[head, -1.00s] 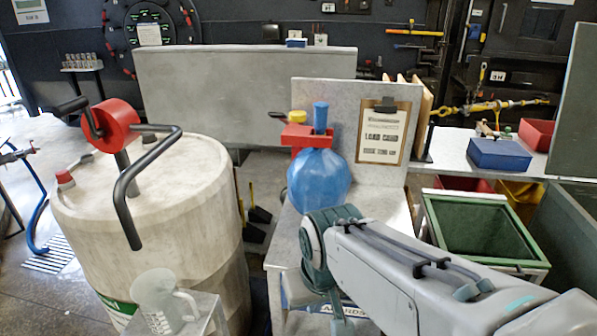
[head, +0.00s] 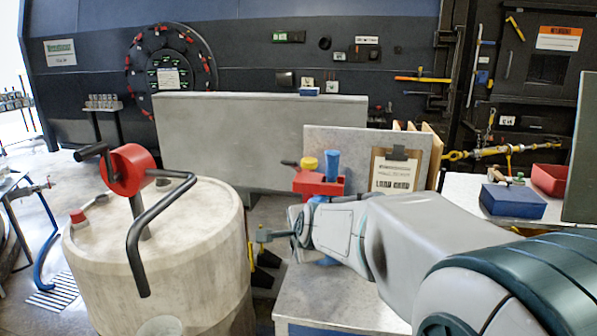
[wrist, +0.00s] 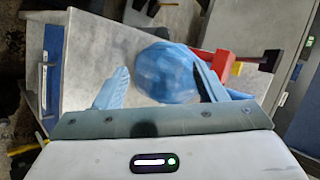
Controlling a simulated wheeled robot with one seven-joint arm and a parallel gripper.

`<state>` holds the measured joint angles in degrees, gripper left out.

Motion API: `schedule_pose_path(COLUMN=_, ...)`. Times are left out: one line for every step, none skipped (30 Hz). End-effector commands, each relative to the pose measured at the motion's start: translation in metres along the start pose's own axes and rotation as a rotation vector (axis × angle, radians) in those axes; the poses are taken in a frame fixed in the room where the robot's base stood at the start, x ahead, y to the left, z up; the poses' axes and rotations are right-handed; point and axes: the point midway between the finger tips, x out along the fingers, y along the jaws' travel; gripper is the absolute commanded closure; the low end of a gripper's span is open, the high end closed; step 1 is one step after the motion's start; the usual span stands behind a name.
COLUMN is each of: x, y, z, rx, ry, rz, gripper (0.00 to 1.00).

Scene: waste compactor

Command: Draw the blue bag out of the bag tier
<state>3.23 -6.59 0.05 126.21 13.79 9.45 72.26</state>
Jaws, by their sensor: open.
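The blue bag (wrist: 168,72) is a round, faceted bundle, in the wrist view just beyond and between the two blue fingers of my gripper (wrist: 160,88). The gripper is open. I cannot tell whether either finger touches the bag. In the head view my arm hides nearly all of the bag's body. Its blue neck (head: 332,166) stands up at the red bag tier (head: 318,184), which has a yellow knob and a dark handle. The red tier (wrist: 222,66) also shows right of the bag in the wrist view, close to the right finger.
A grey panel with a clipboard (head: 394,172) stands behind the bag's stand (head: 330,308). A large pale drum (head: 150,255) with a red-hubbed crank is at left. A blue box (head: 513,202) and red bin (head: 549,180) sit on the right bench.

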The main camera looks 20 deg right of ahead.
Motion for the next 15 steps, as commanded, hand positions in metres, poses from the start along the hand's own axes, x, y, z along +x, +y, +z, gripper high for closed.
schedule_pose_path(x=0.011, y=-0.015, z=-0.008, rx=0.117, ry=0.018, rz=-0.045, gripper=0.35)
schedule_pose_path(x=0.016, y=-0.025, z=-0.012, rx=0.194, ry=0.028, rz=-0.079, gripper=0.35)
schedule_pose_path(x=0.024, y=-0.037, z=-0.018, rx=0.296, ry=0.037, rz=-0.122, gripper=0.35)
schedule_pose_path(x=0.029, y=-0.046, z=-0.023, rx=0.372, ry=0.042, rz=-0.156, gripper=0.35)
schedule_pose_path(x=0.034, y=-0.055, z=-0.029, rx=0.448, ry=0.046, rz=-0.191, gripper=0.35)
schedule_pose_path(x=0.040, y=-0.066, z=-0.036, rx=0.551, ry=0.051, rz=-0.237, gripper=0.35)
schedule_pose_path(x=0.045, y=-0.073, z=-0.042, rx=0.627, ry=0.054, rz=-0.272, gripper=0.35)
schedule_pose_path(x=0.050, y=-0.081, z=-0.049, rx=0.702, ry=0.055, rz=-0.310, gripper=0.35)
schedule_pose_path(x=0.055, y=-0.091, z=-0.056, rx=0.802, ry=0.051, rz=-0.360, gripper=0.35)
schedule_pose_path(x=0.059, y=-0.098, z=-0.062, rx=0.876, ry=0.046, rz=-0.397, gripper=0.35)
schedule_pose_path(x=0.063, y=-0.105, z=-0.069, rx=0.949, ry=0.041, rz=-0.437, gripper=0.35)
schedule_pose_path(x=0.068, y=-0.113, z=-0.077, rx=1.045, ry=0.030, rz=-0.490, gripper=0.35)
schedule_pose_path(x=0.072, y=-0.119, z=-0.084, rx=1.114, ry=0.019, rz=-0.530, gripper=0.35)
schedule_pose_path(x=0.075, y=-0.125, z=-0.090, rx=1.180, ry=0.008, rz=-0.569, gripper=0.35)
schedule_pose_path(x=0.078, y=-0.132, z=-0.098, rx=1.264, ry=-0.009, rz=-0.622, gripper=0.35)
